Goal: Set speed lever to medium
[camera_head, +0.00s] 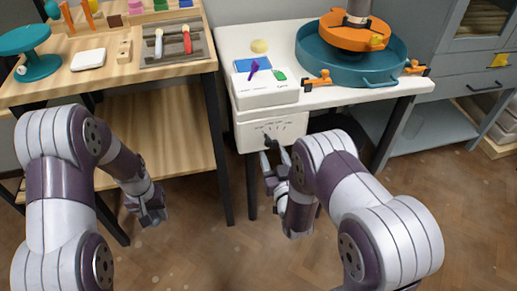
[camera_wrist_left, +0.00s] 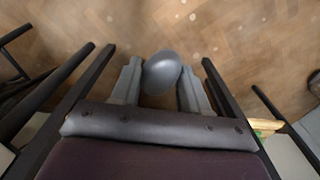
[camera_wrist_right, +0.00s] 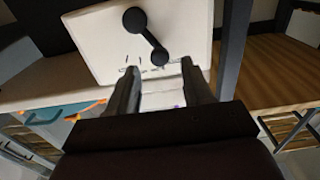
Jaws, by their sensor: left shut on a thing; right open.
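The speed lever (camera_wrist_right: 148,38) is a dark arm with a round knob at each end, on the front of a white control box (camera_wrist_right: 90,50). In the head view this box (camera_head: 258,128) hangs at the table's front edge, with small dial marks; their labels are too small to read. My right gripper (camera_wrist_right: 160,68) is open, its fingertips just short of the lever's lower knob in the wrist picture, one on each side. It also shows in the head view (camera_head: 273,150), partly overlapping the lever. My left gripper (camera_wrist_left: 160,82) is shut on a grey rounded thing (camera_wrist_left: 161,72), low over the floor.
The white table (camera_head: 225,45) carries a teal basin (camera_head: 395,72) with an orange wheel head (camera_head: 352,38), orange clamps, and a white box (camera_head: 262,93) with a purple tool. A wooden bench (camera_head: 130,73) stands left. Open floor lies between my arms.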

